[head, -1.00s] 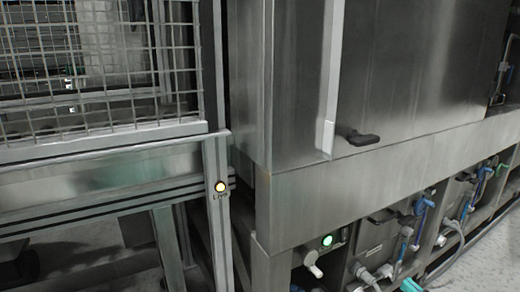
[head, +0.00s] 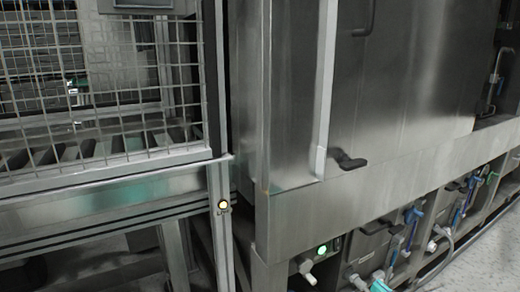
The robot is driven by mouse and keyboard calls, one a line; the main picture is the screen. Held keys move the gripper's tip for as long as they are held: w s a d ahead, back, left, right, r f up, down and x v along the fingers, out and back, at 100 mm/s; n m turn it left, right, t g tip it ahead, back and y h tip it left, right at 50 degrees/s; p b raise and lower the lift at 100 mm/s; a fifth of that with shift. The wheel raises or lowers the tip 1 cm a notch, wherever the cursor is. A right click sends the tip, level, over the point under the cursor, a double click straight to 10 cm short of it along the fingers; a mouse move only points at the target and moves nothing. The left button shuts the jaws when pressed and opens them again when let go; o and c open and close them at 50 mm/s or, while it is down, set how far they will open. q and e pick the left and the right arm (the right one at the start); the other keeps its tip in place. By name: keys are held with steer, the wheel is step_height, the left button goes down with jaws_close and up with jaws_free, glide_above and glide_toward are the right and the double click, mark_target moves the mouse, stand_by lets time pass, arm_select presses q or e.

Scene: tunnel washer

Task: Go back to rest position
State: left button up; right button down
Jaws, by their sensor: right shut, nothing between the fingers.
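Neither of my grippers can be made out in the head view, and no part of my arms shows clearly. The view is filled by the washer machine. Its tall steel door (head: 410,75) stands at the centre right and looks shut. A black handle (head: 348,160) sticks out at the door's lower left, beside a bright vertical edge strip (head: 325,90).
A wire mesh guard (head: 95,75) on a steel frame stands at the left, with a round lit button (head: 223,204) on its post. Valves, hoses and a green light (head: 322,250) sit under the machine. Bare floor (head: 475,265) shows at the lower right.

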steer(key=s+a+r+m+g+h+p, duration=0.1)
steer(key=a+r+m+g+p, duration=0.15)
steer(key=a+p, duration=0.55)
steer(key=a+r+m+g+h+p, duration=0.1)
steer(key=a+m+g+h+p, duration=0.15)
steer(key=a+p, duration=0.65)
steer(key=s+f+m+g+h+p, duration=0.1)
steer(key=s+f+g, duration=0.4)
steer(key=s, duration=0.6)
steer(key=s+d+f+m+g+h+p, duration=0.1)
steer(key=s+f+g+p, duration=0.4)
steer(key=s, duration=0.7)
steer(key=shift+d+f+m+h+p, duration=0.15)
steer(key=shift+f+m+h+p, duration=0.35)
steer(key=shift+m+h, duration=0.35)
